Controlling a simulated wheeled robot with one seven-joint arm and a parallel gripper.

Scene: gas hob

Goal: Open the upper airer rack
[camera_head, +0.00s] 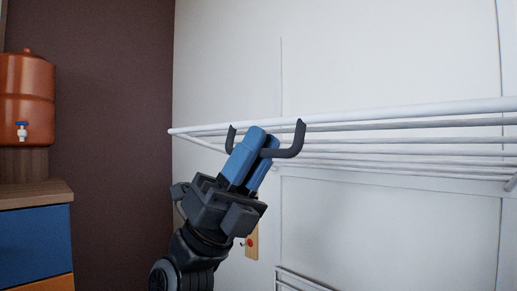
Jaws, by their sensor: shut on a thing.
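The upper airer rack (390,111) is a white frame of several long bars against the pale wall, running from the middle to the right edge. A dark U-shaped handle (290,151) is at the rack's front, near its left part. My gripper (262,145), with blue fingers, reaches up from below and is shut on the handle's lower bar. The fingers hide part of the handle and some bars behind. The rack's right end is out of the picture.
A lower white rack (300,282) shows at the bottom edge. A wooden plate with a red knob (250,242) is on the wall just right of my wrist. At left, an orange water container (27,90) stands above a blue-fronted cabinet (35,244). The wall above the rack is clear.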

